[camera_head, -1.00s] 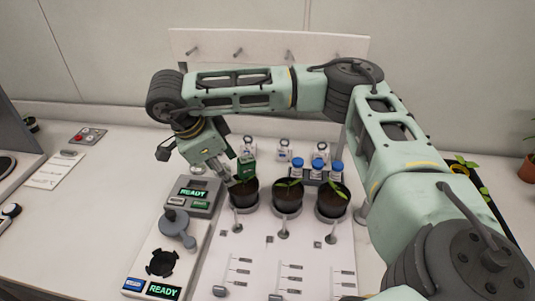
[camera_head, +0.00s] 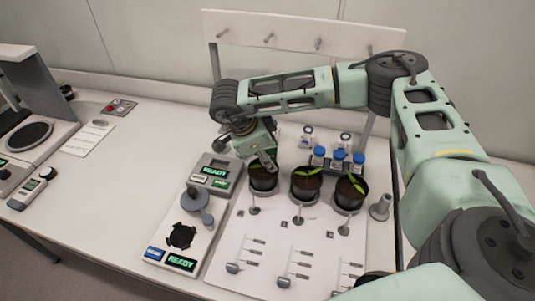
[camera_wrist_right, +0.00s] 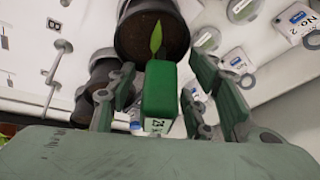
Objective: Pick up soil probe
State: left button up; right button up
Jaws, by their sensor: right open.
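My right gripper (camera_head: 266,158) points down at the left dark plant pot (camera_head: 262,183). In the right wrist view its fingers (camera_wrist_right: 163,78) are open, one pair on each side of a green block with a white label (camera_wrist_right: 160,98), which appears to be the soil probe. Gaps show between block and fingers. A pot with a green leaf (camera_wrist_right: 155,38) lies just beyond the block. In the head view the wrist mostly hides the block, and its lower end cannot be seen. My left gripper is not in view.
Two more plant pots (camera_head: 307,185) stand to the right, with blue-capped bottles (camera_head: 339,157) behind. A grey device with READY displays (camera_head: 190,212) stands left of the white panel (camera_head: 245,240). A pegged rack board (camera_head: 300,35) stands behind.

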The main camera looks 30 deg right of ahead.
grip_shut()
dwell(0.3)
jog(key=shift+r, duration=0.1)
